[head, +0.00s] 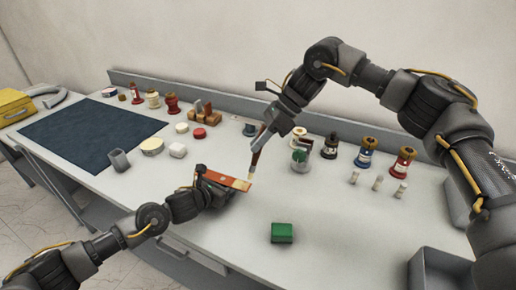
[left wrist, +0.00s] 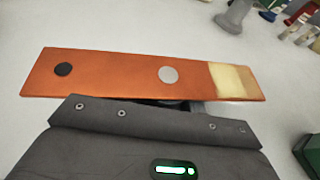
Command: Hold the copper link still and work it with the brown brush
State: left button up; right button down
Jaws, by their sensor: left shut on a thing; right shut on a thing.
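The copper link (head: 225,181) is a flat orange bar held above the table near the middle. My left gripper (head: 207,184) is shut on it along its near edge. In the left wrist view the link (left wrist: 115,75) lies across the picture, with one dark round spot, one light round spot and a pale yellowish patch near its right end. My right gripper (head: 270,128) is shut on the brown brush (head: 262,145), which points down with its pale tip at the link's right end. I cannot tell whether the tip touches the link. The brush is not clear in the left wrist view.
A green block (head: 282,232) lies on the bare table front. Several bottles (head: 365,152) and small white pegs (head: 377,183) stand at the right. A dark mat (head: 90,132), a grey cup (head: 119,160) and white tubs (head: 152,146) are at the left. A grey bin (head: 440,272) is at front right.

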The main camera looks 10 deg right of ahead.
pick_arm(q)
jog(key=shift+s+a+f, duration=0.1)
jog(key=shift+s+f, duration=0.05)
jog(key=shift+f, duration=0.3)
pick_arm(e)
jog(key=shift+r, duration=1.95)
